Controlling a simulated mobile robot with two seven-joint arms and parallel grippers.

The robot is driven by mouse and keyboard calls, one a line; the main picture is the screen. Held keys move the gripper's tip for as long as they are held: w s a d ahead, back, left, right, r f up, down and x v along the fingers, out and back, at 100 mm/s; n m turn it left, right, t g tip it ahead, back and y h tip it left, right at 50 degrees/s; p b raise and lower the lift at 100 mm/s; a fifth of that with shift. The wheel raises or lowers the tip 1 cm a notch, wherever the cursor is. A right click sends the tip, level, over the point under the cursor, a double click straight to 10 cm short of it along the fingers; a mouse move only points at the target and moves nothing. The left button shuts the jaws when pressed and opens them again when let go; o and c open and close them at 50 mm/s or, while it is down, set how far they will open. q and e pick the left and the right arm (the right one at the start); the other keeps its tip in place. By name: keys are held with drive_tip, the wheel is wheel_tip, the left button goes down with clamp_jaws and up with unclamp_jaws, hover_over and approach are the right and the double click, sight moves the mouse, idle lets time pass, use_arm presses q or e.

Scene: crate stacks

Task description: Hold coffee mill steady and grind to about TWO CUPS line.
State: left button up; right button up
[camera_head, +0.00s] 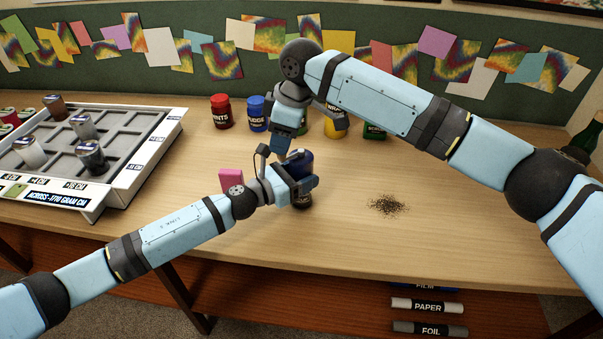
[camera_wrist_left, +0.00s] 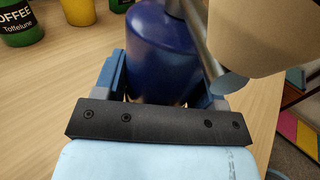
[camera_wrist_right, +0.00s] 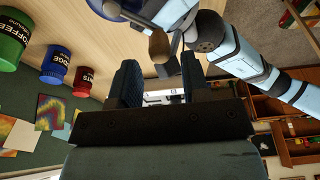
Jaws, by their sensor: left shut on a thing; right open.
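The dark blue coffee mill (camera_head: 301,160) stands upright on the table in the head view, largely covered by my left gripper (camera_head: 302,184). Its blue body (camera_wrist_left: 160,55) fills the space between the left fingers in the left wrist view, and that gripper is shut on it. A metal crank arm and a tan knob (camera_wrist_left: 256,35) show above the mill. My right gripper (camera_head: 284,137) is open just above and behind the mill. In the right wrist view the brown knob (camera_wrist_right: 159,45) shows beyond and between the open fingers, apparently not gripped. I cannot see the TWO CUPS line.
A pink block (camera_head: 231,180) stands left of the mill. Dark grounds (camera_head: 388,204) lie on the table at right. Red (camera_head: 221,112), blue (camera_head: 257,114) and other jars stand behind. A tray (camera_head: 125,190) fills the left side. The front right tabletop is clear.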

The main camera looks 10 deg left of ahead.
drive_tip(key=shift+d+x, duration=0.15)
drive_tip(key=shift+x, duration=0.45)
drive_tip(key=shift+d+x, duration=0.15)
drive_tip(key=shift+x, duration=0.45)
drive_tip(key=shift+f, duration=0.1)
drive_tip(key=c, duration=0.6)
drive_tip(key=shift+a, duration=0.1)
drive_tip(key=shift+c, duration=0.2)
